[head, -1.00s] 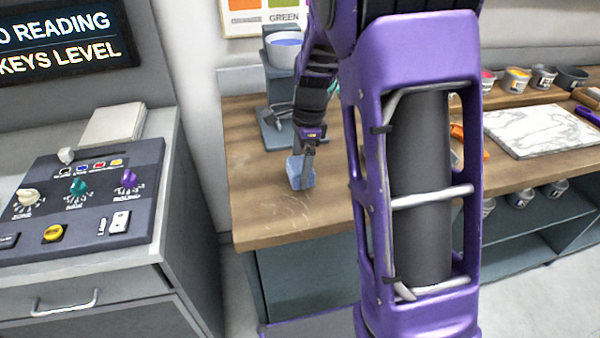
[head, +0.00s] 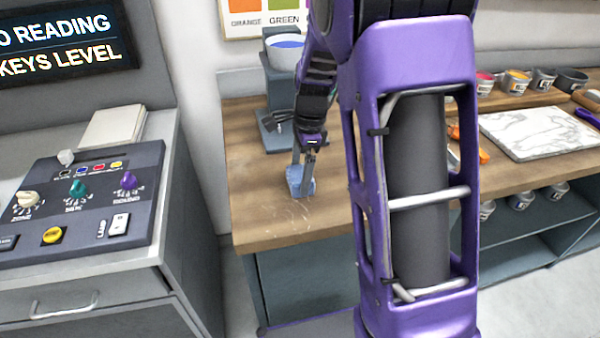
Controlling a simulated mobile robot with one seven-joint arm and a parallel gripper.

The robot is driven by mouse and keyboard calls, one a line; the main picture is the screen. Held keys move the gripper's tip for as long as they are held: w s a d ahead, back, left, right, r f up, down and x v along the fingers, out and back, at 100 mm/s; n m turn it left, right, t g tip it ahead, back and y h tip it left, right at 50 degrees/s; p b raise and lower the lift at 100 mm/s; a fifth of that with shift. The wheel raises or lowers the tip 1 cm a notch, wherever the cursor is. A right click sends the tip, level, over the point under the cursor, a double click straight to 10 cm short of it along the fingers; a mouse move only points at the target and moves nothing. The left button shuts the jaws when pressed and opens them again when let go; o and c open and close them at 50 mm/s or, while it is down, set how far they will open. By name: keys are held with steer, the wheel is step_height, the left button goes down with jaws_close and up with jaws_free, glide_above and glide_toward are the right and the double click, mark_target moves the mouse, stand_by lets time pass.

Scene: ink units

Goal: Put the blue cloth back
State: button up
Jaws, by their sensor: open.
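The blue cloth (head: 297,186) is a small light-blue piece at the left part of the wooden worktop (head: 258,215). My gripper (head: 302,178) points down at it, with its two fingers apart. The fingertips are right at the cloth, one toward its left and one toward its right. I cannot tell whether they touch it. My purple arm hides the middle of the worktop.
A grey stand (head: 280,95) holding a white bowl of blue ink is behind my gripper. A control console (head: 85,195) is at the left. A marble slab (head: 540,133), several ink pots and an orange-handled tool (head: 483,157) are to the right. The worktop's front-left area is clear.

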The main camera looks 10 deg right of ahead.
step_height(320, 180, up, 11)
steer(key=d+p, duration=0.1)
steer(key=shift+d, duration=0.2)
steer(key=shift+r, duration=0.1)
